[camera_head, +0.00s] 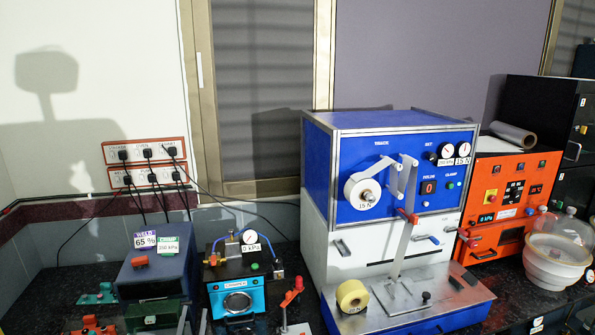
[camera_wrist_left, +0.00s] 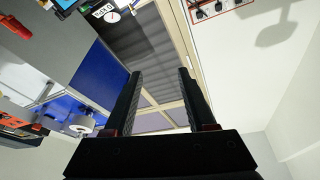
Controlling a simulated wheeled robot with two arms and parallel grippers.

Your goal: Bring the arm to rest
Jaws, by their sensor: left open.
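My left gripper (camera_wrist_left: 160,74) shows in the left wrist view. Its two dark fingers stand apart, with nothing between them. Beyond the fingers are the window frame and the wall, seen at a tilt. The gripper touches nothing that I can see. In the head view I cannot clearly make out the left gripper; the bottom edge cuts off what is low in the picture. My right gripper is in neither view.
A blue and white machine (camera_head: 395,130) with a white tape roll (camera_head: 362,188) stands on the dark bench. A yellow roll (camera_head: 352,296) lies on its base. An orange device (camera_head: 487,215) and a glass-domed white bowl (camera_head: 556,262) are at right. Blue boxes, a gauge and power sockets (camera_head: 146,153) are at left.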

